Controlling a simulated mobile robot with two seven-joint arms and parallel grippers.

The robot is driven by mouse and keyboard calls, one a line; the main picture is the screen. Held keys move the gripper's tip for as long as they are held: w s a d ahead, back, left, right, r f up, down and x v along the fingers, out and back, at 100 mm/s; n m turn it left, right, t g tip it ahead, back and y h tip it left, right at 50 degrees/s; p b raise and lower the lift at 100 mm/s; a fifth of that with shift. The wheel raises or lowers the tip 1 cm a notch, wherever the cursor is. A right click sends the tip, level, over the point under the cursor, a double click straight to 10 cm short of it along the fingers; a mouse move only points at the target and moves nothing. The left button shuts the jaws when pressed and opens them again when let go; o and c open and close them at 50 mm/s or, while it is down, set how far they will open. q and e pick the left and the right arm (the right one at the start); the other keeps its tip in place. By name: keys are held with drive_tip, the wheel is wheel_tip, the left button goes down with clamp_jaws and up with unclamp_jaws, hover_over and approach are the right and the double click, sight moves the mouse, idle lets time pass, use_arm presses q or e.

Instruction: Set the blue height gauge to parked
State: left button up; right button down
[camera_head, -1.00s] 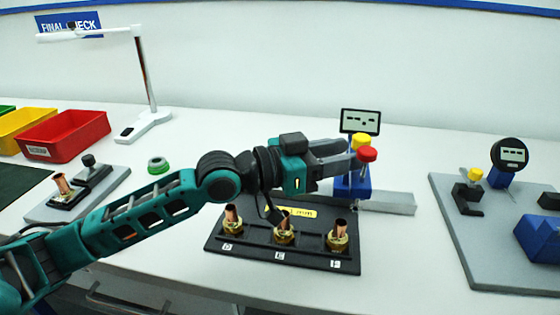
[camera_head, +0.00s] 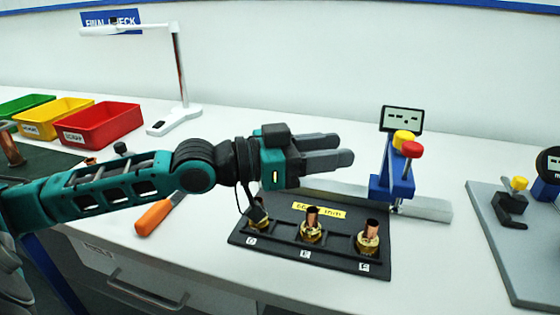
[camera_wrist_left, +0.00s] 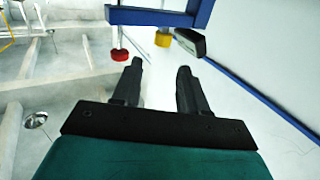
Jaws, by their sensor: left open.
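The blue height gauge (camera_head: 378,187) stands on a grey base behind the black fixture. It has a dark display (camera_head: 402,119) on top, a yellow knob (camera_head: 404,140) and a red knob (camera_head: 412,150). My left gripper (camera_head: 347,150) is open and empty, to the left of the gauge, with its fingers pointing toward it and apart from it. In the left wrist view the open fingers (camera_wrist_left: 158,75) show below the red knob (camera_wrist_left: 120,55) and the yellow knob (camera_wrist_left: 163,40), with the blue frame (camera_wrist_left: 160,17) above them. My right gripper is not in view.
A black fixture (camera_head: 285,248) with several brass and copper fittings lies in front of the gauge. A screwdriver with an orange handle (camera_head: 154,217) lies near the front edge. Red (camera_head: 100,127), yellow (camera_head: 55,119) and green bins stand left. Another gauge stand (camera_head: 505,240) is at right.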

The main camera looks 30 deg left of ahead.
use_arm(q)
drive_tip(key=p+v, duration=0.7)
drive_tip(key=shift+a, duration=0.15)
idle(0.6)
drive_tip(key=shift+p, duration=0.4)
idle(0.3)
